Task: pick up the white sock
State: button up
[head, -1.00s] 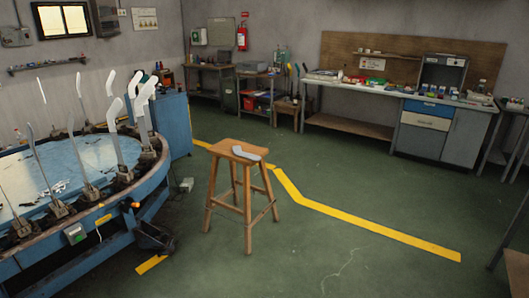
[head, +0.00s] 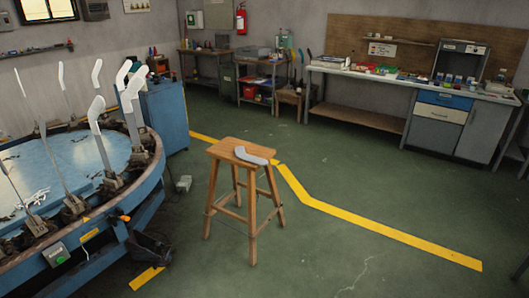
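A white sock (head: 253,156) lies on the seat of a wooden stool (head: 230,149) near the middle of the head view. It rests on the right part of the seat, with one end bent toward the stool's right edge. The stool stands upright on the green floor. My gripper is not in view.
A round blue boarding machine (head: 75,165) with upright sock forms fills the left. A blue cabinet (head: 165,118) stands behind it. A long workbench (head: 385,82) lines the back wall. Floor right of the stool is clear.

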aim_at(240, 153)
jog(key=i, duration=0.6)
jog(key=u, duration=0.7)
jog(key=i, duration=0.8)
jog(key=u, duration=0.55)
